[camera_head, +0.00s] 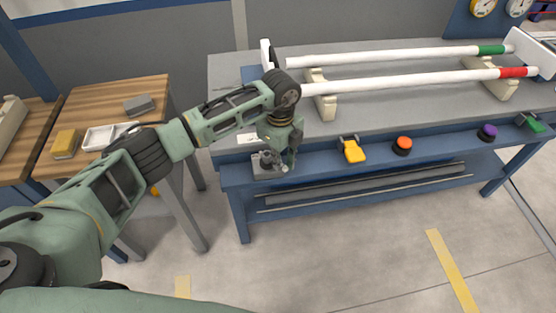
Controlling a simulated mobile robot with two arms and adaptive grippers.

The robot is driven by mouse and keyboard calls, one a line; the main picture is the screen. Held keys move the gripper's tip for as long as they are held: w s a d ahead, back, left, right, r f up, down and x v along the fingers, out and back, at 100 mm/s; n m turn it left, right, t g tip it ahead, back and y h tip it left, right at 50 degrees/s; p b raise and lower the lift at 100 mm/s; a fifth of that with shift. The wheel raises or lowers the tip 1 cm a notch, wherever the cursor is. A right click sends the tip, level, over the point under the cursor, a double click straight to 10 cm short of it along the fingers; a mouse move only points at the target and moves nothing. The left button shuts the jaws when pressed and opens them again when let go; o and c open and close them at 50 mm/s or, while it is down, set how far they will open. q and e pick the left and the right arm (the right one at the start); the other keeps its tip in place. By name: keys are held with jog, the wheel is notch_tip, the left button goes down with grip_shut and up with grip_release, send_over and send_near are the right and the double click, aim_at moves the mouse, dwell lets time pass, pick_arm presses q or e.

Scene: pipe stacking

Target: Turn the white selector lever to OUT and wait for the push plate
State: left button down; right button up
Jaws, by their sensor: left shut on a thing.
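My left gripper (288,163) reaches down at the left end of the bench's blue front rail. It is shut at the grey selector base (265,168), on the white selector lever, which its fingers mostly hide. I cannot read which way the lever points. An upright white plate (266,54), perhaps the push plate, stands at the left end of the pipes, partly behind my arm. My right gripper is not in view.
Two white pipes, one with a green band (491,49) and one with a red band (518,71), lie on cream supports (320,97). The rail carries a yellow clamp-like part (352,150), an orange button (403,144) and a purple button (488,131). A wooden table (85,100) stands left.

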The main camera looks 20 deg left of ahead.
pick_arm(q)
jog(key=shift+w+a+r+n, duration=0.15)
jog(key=shift+w+r+n, duration=0.15)
jog(key=shift+w, duration=0.1)
jog(key=c, duration=1.9)
grip_release()
jog(key=shift+f, duration=0.1)
jog(key=shift+o, duration=0.5)
jog(key=shift+s+f, duration=0.1)
notch_tip(320, 180, up, 12)
